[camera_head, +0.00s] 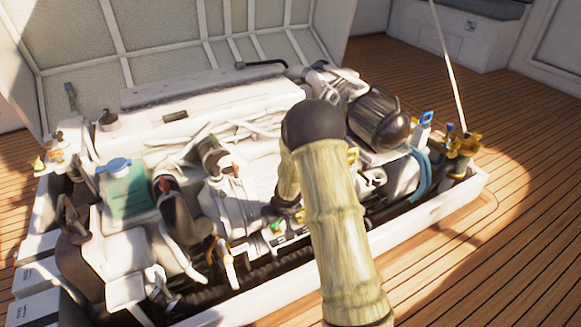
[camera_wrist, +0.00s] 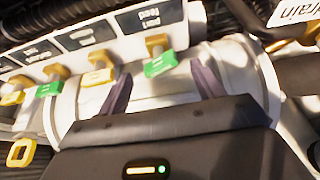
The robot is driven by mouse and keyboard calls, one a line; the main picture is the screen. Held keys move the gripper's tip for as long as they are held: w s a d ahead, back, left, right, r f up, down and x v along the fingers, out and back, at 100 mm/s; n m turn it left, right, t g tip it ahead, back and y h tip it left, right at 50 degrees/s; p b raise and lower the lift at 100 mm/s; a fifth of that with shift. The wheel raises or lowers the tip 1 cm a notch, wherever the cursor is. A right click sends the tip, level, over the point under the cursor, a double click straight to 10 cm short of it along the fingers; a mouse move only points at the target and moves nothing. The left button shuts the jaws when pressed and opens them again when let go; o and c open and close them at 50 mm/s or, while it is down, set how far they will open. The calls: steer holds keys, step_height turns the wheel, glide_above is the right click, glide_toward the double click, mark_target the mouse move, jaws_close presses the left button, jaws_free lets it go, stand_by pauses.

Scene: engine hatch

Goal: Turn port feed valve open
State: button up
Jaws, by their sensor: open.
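The port feed valve (camera_wrist: 160,64) has a flat green handle on a brass stem, below a dark label (camera_wrist: 151,17) reading "port feed" in the wrist view. My gripper (camera_wrist: 161,71) is open, with its two dark fingers on either side of this handle. The handle shows between the fingertips, and no finger clearly touches it. Whether the fingers reach down far enough around it I cannot tell. In the head view my arm hides the gripper and most of the valve row.
A yellow-handled valve (camera_wrist: 97,77) stands just left of the port feed valve, with a green-handled valve (camera_wrist: 50,89) beyond it. A "drain" label (camera_wrist: 295,11) is at the upper right. The engine bay's white rim (camera_head: 430,210) and a dark cylinder (camera_head: 379,118) lie around my arm.

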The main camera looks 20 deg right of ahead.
steer(key=w+r+p+v, duration=0.1)
steer(key=w+p+v, duration=0.1)
steer(key=p+v, duration=1.4)
steer(key=s+r, duration=0.4)
steer(key=r, duration=0.6)
steer(key=shift+d+r+h+p, duration=0.3)
steer(key=shift+d+r+h, duration=0.1)
